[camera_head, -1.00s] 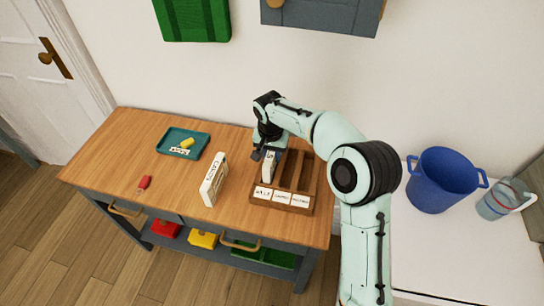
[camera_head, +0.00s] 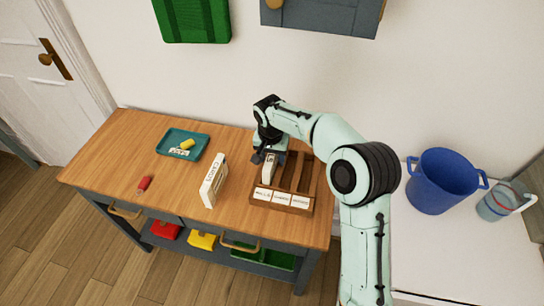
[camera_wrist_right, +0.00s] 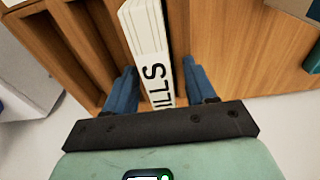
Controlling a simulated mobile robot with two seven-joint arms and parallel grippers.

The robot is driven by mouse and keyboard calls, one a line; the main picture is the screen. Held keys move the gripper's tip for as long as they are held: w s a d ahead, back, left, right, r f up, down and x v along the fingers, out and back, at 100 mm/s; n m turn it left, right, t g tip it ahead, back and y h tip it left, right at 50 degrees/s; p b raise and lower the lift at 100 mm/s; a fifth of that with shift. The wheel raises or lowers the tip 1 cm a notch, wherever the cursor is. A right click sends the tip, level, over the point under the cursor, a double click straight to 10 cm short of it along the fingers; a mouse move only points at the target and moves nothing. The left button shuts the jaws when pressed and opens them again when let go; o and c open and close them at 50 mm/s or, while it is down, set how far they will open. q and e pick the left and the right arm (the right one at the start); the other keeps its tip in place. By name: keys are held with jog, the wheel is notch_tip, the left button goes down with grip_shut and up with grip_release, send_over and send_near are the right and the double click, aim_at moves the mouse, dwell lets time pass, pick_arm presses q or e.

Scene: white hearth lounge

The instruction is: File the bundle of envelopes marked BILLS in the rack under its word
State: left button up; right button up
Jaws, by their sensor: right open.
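The bundle marked BILLS (camera_head: 268,168) is a white upright block. It stands in the leftmost compartment of the wooden rack (camera_head: 310,200), behind the leftmost front label. In the right wrist view the bundle (camera_wrist_right: 146,35) shows black letters ending in "ILLS". My right gripper (camera_head: 268,156) is over this compartment. In the wrist view its blue fingers (camera_wrist_right: 160,90) are apart, one on each side of the bundle, with a gap showing beside it. The bundle's bottom is hidden by the rack. My left gripper is not in view.
Left of the rack stands a white lettered block (camera_head: 213,182). A teal tray (camera_head: 168,143) with a yellow item and a red item (camera_head: 144,183) lie further left. The rack's other compartments look empty. A blue bucket (camera_head: 438,182) stands at right.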

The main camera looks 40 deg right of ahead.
jog(key=r, duration=0.3)
jog(key=r+p, duration=0.1)
jog(key=r, duration=0.3)
jog(key=a+r, duration=0.1)
jog(key=r, duration=0.3)
jog(key=shift+s, duration=0.35)
jog(key=shift+s+r, duration=0.1)
jog(key=shift+r, duration=0.25)
